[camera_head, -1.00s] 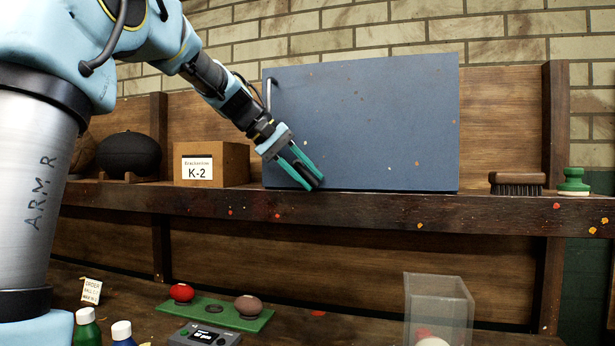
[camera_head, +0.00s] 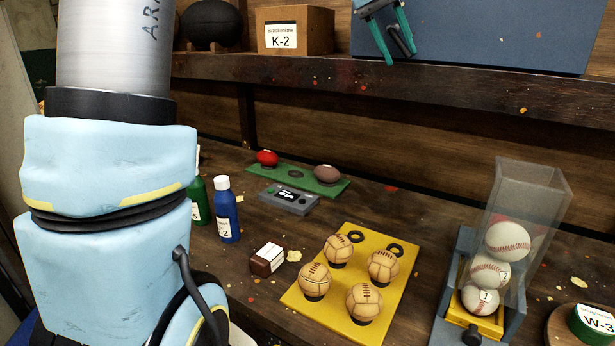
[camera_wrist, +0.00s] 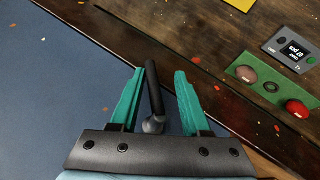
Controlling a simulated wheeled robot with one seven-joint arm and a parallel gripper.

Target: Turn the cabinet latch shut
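The cabinet is a blue-grey box (camera_head: 480,35) on the shelf, cut off by the top edge of the head view. Its blue face (camera_wrist: 50,100) fills the left of the wrist view. The latch is a black lever (camera_wrist: 152,92) with a round pivot at its near end. My gripper (camera_wrist: 160,75) has teal fingers standing apart, one on each side of the lever. The lever lies nearer the left finger, and I cannot tell whether they touch. In the head view my gripper (camera_head: 399,54) is at the cabinet's lower left, over the shelf edge.
A K-2 box (camera_head: 293,32) and a dark ball (camera_head: 210,25) stand left on the shelf (camera_head: 300,78). Below are a green tray (camera_head: 325,183), a yellow board (camera_head: 345,300) with several balls, a clear baseball holder (camera_head: 540,195) and bottles (camera_head: 227,212).

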